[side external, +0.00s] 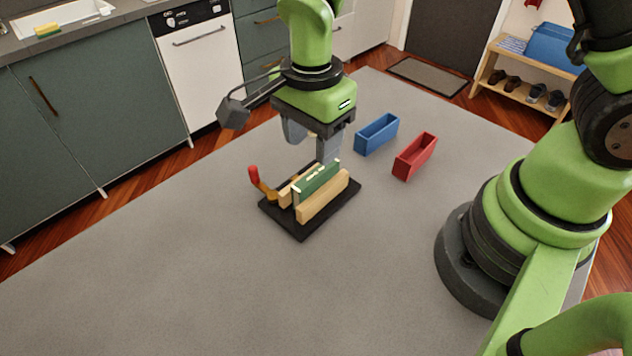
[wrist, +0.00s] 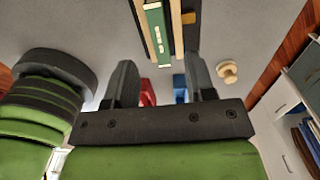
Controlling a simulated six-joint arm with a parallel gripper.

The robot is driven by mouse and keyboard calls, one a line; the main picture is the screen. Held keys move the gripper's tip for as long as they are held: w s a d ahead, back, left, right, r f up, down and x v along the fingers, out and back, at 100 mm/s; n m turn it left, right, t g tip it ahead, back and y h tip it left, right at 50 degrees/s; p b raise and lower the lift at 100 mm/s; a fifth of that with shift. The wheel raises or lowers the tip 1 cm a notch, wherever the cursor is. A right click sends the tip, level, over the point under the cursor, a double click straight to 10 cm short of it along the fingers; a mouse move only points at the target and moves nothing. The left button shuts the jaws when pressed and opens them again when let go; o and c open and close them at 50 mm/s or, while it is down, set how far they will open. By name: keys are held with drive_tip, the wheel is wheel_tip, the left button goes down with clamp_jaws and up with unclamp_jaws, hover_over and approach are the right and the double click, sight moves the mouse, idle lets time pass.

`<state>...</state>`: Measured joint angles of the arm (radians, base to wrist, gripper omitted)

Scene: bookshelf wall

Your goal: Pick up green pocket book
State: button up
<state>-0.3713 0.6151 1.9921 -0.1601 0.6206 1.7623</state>
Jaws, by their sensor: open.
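The green pocket book (side external: 318,180) stands upright on edge between two pale wooden blocks on a black base (side external: 303,236). Light marks show along its spine. In the wrist view the green book (wrist: 154,35) runs between the wooden rails, beyond the fingertips and roughly in line with the gap between them. My gripper (side external: 311,147) is above and just behind the book, with its fingers apart and nothing between them. In the wrist view both fingers of my gripper (wrist: 160,62) are spread wide. The book's lower part is hidden by the front block.
A blue open box (side external: 377,136) and a red open box (side external: 414,158) stand on the grey table to the right, behind the holder. The table's front and left are clear.

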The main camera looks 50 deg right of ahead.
sight(316, 173)
drive_tip(key=f, duration=0.6)
drive_tip(key=shift+s+d+f, duration=0.1)
drive_tip(key=shift+d+f, duration=0.15)
drive_tip(key=shift+f, duration=0.05)
clamp_jaws()
